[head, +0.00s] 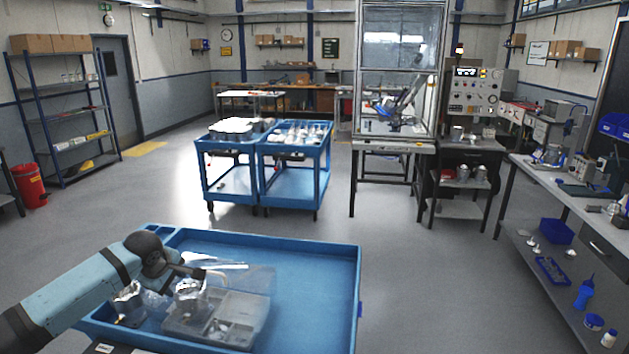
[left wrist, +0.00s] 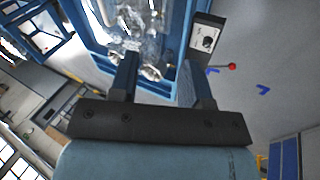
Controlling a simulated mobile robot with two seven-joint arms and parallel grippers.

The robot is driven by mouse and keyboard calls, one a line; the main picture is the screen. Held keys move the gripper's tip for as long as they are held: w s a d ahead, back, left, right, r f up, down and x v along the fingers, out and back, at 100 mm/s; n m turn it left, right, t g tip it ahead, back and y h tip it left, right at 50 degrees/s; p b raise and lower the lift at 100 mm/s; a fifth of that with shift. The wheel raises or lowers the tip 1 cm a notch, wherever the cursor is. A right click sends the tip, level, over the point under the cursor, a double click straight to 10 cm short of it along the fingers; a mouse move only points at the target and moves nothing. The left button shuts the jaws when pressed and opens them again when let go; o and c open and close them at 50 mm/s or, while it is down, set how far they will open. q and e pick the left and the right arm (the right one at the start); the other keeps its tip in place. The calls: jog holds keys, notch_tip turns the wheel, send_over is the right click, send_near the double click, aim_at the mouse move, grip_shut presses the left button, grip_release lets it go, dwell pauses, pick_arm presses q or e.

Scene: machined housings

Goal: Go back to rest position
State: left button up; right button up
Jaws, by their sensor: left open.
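My left gripper (head: 200,272) reaches in from the left over the near blue cart (head: 310,290). It is open, and its two fingers show apart in the left wrist view (left wrist: 160,78) with nothing between the tips that I can make out as held. A shiny metal housing (head: 190,293) stands just below the gripper, by the clear divided box (head: 235,318). Another shiny housing (head: 128,302) stands to the left, partly under my arm. Blurred shiny metal parts (left wrist: 135,22) lie beyond the fingers in the left wrist view. My right gripper is not in view.
The right half of the near cart's top is bare. Two blue carts (head: 290,150) with parts stand behind it. A glazed machine (head: 398,75), a control cabinet (head: 475,90) and a workbench (head: 570,190) stand to the right. Open floor lies between them.

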pick_arm(q)
jog(key=s+d+f+m+t+h, duration=0.2)
jog(key=s+d+f+m+h, duration=0.2)
jog(key=s+d+f+m, duration=0.95)
jog(key=s+d+f+m+t, duration=0.1)
jog(key=s+d+f, duration=0.1)
jog(key=s, duration=0.6)
jog(key=s+d+f+m+t, duration=0.1)
jog(key=s+f, duration=0.3)
jog(key=s, duration=0.4)
jog(key=s+d+f+m+t, duration=0.1)
jog(key=s+d+f+m, duration=0.1)
jog(key=s, duration=0.6)
jog(key=shift+d+f+t+y, duration=0.3)
jog(key=shift+d+f+t, duration=0.1)
jog(key=shift+d+f, duration=0.5)
